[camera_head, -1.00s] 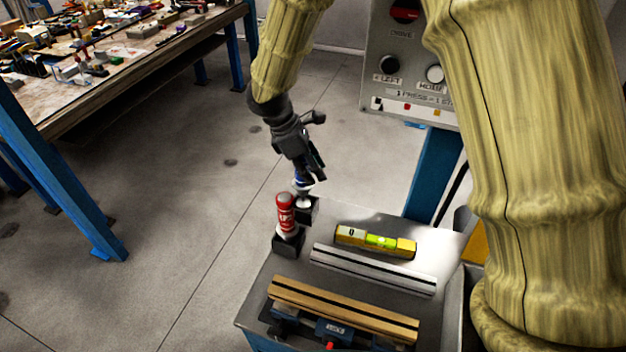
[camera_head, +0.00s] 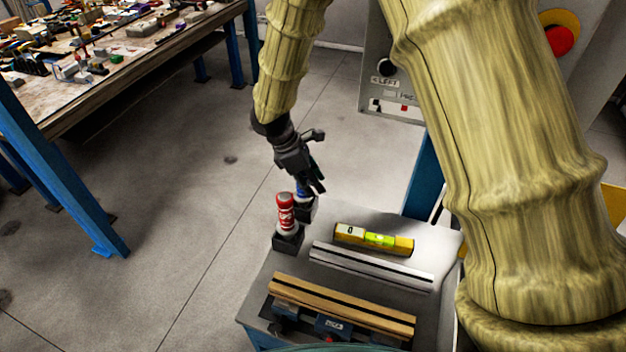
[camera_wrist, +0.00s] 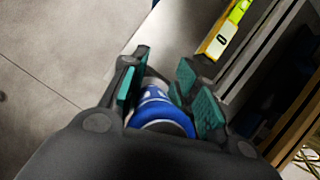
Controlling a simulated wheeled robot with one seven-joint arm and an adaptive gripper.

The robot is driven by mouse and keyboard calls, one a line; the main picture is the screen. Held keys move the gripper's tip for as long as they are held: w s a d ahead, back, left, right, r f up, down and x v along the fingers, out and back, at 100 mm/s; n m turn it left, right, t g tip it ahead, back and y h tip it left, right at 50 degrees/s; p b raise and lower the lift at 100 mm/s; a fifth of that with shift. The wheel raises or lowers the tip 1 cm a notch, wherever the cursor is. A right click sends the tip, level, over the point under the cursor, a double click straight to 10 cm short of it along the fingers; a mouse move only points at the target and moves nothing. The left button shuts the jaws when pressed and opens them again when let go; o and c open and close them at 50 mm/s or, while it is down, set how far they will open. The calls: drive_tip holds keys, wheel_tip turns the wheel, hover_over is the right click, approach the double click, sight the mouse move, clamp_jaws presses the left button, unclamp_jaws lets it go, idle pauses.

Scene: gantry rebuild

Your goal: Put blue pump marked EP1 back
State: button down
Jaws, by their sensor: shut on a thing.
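The blue pump (camera_wrist: 160,110) is between the green-padded fingers of my gripper (camera_wrist: 165,88) in the wrist view. In the head view, my gripper (camera_head: 309,184) is shut on the blue pump (camera_head: 302,190) near the far left corner of the small bench. The pump is upright and its lower end is at the rear black holder (camera_head: 304,209); I cannot tell whether it is fully seated. Its EP1 mark is not readable. A red and white pump (camera_head: 286,212) stands in the black holder (camera_head: 288,239) just in front.
On the bench top (camera_head: 262,290) lie a yellow spirit level (camera_head: 350,236), a metal rail (camera_head: 370,268) and a vise with wooden jaws (camera_head: 340,305). A grey control panel (camera_head: 378,92) stands behind. A cluttered workbench (camera_head: 110,90) is at far left, with open floor between.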

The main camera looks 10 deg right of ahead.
sight(295, 194)
drive_tip(key=shift+f, duration=0.5)
drive_tip(key=c, duration=1.1)
unclamp_jaws()
drive_tip(key=shift+r, duration=0.25)
drive_tip(key=b+v, duration=0.3)
drive_tip(key=v, duration=0.9)
drive_tip(key=shift+r, duration=0.35)
